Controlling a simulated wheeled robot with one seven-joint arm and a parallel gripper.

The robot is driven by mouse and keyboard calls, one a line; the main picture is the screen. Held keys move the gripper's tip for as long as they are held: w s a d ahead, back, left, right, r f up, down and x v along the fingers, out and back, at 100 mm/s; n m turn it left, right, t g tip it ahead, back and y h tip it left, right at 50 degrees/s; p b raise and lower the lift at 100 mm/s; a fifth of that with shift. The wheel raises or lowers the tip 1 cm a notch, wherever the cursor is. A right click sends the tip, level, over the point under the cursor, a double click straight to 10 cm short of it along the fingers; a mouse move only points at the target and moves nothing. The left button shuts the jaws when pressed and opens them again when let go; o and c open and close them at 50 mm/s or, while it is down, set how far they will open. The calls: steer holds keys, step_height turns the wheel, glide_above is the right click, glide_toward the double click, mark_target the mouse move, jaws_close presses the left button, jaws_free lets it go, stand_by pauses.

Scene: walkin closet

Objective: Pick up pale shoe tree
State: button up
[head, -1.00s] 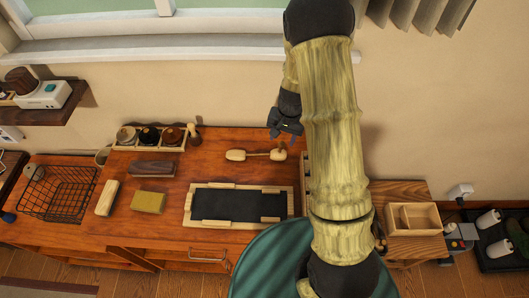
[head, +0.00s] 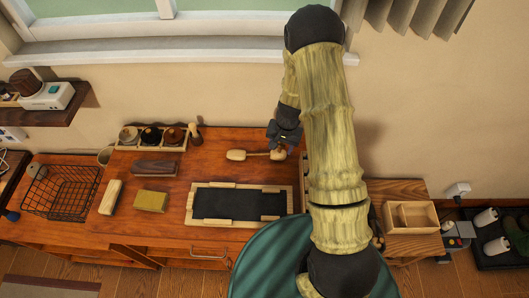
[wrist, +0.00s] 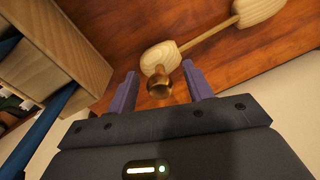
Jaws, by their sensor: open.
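The pale shoe tree (head: 238,155) lies on the red-brown wooden bench top, its two wooden ends joined by a thin rod. In the wrist view its near wooden end (wrist: 158,56) carries a brass knob (wrist: 160,84), and the other end (wrist: 256,10) points to the upper right. My gripper (head: 283,148) is over the right end of the shoe tree and partly hides it. In the wrist view the open purple fingers stand on either side of the brass knob. I cannot tell whether they touch it.
A black mat in a wooden frame (head: 188,204) lies in front of the shoe tree. A rack of round tins (head: 151,136) and a small brush (head: 195,134) stand to the left. A wooden compartment box (wrist: 92,62) is close beside the gripper. The wall is behind.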

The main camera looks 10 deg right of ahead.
stand_by(0.4)
jaws_close()
steer(key=shift+r, duration=0.15)
step_height(320, 180, up, 10)
steer(key=shift+f+b, duration=0.1)
steer(key=shift+b, duration=0.95)
